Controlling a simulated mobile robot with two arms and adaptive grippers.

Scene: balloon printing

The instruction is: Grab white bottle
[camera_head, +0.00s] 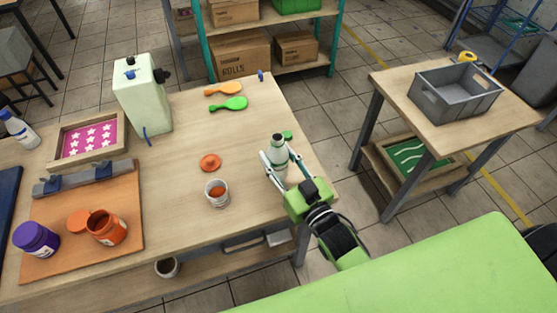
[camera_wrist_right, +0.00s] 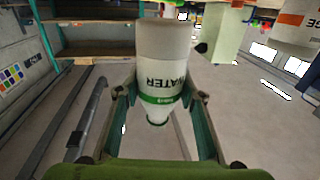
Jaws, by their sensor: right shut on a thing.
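A white bottle (camera_head: 279,149) with a green band and dark top is at the right edge of the large table. My right gripper (camera_head: 283,168) is shut around the bottle, one finger on each side. In the wrist view the white bottle (camera_wrist_right: 163,65) shows the word WATER and sits between the fingers of the right gripper (camera_wrist_right: 158,98). I cannot tell whether its base touches the table. Another white bottle (camera_head: 19,130) with blue marking stands at the far left. My left gripper is not in view.
A small table at right holds a grey crate (camera_head: 455,112). Floor separates the tables.

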